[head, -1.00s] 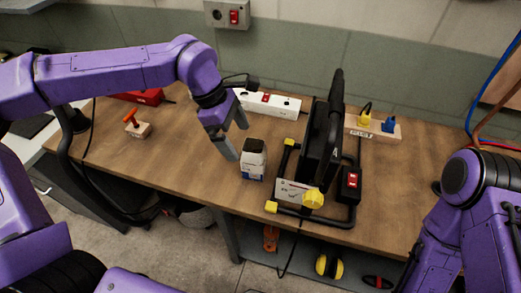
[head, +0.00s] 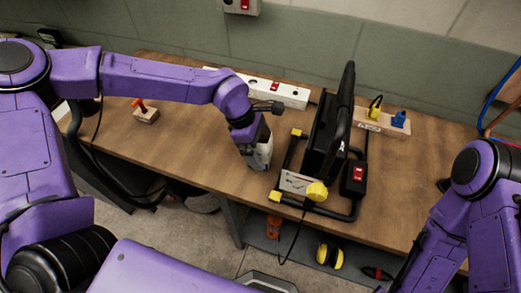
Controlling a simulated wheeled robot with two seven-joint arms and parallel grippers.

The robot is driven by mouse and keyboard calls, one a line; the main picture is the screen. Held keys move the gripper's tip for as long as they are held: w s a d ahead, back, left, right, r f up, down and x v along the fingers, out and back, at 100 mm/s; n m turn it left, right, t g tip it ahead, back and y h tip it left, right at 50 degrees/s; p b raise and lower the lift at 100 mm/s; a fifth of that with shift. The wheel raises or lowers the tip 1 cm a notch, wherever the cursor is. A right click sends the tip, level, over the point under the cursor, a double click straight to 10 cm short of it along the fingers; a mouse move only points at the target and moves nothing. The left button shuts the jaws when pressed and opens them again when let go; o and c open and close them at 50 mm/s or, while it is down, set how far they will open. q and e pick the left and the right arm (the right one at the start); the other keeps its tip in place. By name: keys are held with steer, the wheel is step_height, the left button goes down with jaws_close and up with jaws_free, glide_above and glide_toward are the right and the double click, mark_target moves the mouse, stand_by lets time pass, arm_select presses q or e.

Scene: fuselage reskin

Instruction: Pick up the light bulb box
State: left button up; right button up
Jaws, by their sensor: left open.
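The light bulb box (head: 264,157), small and pale with a dark top in the earlier view, stands on the wooden workbench just left of the black stand. My left gripper (head: 253,153) points down over it, with its fingers at the box's sides. The gripper hides most of the box, and I cannot tell whether the fingers touch it. The gripper is open. My right arm is at the right edge, and its gripper is out of view.
A black work light on a stand (head: 325,140) with yellow knobs is close to the right of the box. A white power strip (head: 289,95) lies behind. A wooden block with yellow and blue plugs (head: 380,122) is at back right. An orange-handled stamp (head: 145,112) stands left.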

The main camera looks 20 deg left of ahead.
arm_select(q)
steer(key=c, duration=1)
steer(key=shift+c, duration=0.2)
